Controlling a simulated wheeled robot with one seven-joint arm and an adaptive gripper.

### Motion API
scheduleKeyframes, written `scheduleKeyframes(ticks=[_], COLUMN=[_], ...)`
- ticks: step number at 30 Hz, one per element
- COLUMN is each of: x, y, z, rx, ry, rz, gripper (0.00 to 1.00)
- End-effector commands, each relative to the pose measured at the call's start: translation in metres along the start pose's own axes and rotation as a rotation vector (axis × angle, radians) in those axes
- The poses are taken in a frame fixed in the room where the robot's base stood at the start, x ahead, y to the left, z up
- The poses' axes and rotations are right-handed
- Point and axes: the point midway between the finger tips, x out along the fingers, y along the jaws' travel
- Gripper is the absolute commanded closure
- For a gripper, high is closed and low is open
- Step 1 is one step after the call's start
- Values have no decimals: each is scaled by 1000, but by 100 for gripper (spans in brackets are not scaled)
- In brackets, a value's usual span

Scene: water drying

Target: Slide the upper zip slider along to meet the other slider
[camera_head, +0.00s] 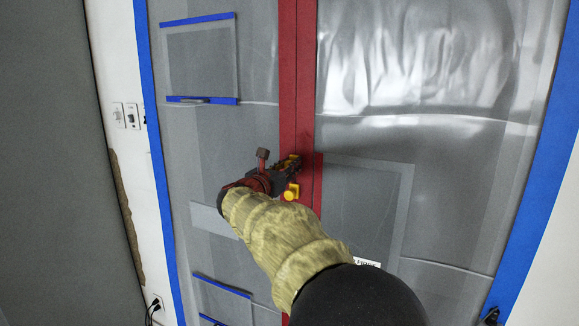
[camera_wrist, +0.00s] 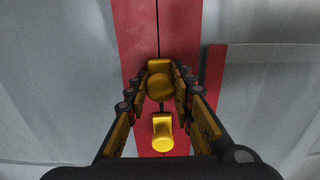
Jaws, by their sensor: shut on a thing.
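A red zip strip (camera_head: 299,60) runs top to bottom down the grey plastic sheet, with a thin dark line along its middle. It also shows in the wrist view (camera_wrist: 182,30). My gripper (camera_head: 291,162) is at the strip, and in the wrist view (camera_wrist: 161,86) its fingers are shut on the upper yellow zip slider (camera_wrist: 160,80). The head view mostly hides that slider behind my fingers. The other yellow slider (camera_head: 291,192) sits a short way below on the same strip. In the wrist view the lower slider (camera_wrist: 162,132) is apart from the held one, with a small gap between.
A clear sheet pocket with a pale border (camera_head: 408,190) lies right of the strip. Blue-taped pockets (camera_head: 200,60) are on the left. Blue tape (camera_head: 160,170) edges the sheet. A wall switch plate (camera_head: 125,116) is at the left. The strip above my gripper is clear.

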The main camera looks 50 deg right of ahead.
Motion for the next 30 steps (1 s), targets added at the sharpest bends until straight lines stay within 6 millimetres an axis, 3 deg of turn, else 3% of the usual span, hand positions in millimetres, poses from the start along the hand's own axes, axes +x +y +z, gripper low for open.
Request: scheduleKeyframes(ticks=[9, 19, 20, 30], x=[0, 0, 0, 0], y=[0, 0, 0, 0], z=[-45, -45, -45, -44], rx=[-3, -2, -2, -1], ry=[2, 2, 2, 1], rz=[0, 0, 0, -1], gripper=[100, 100, 75, 59])
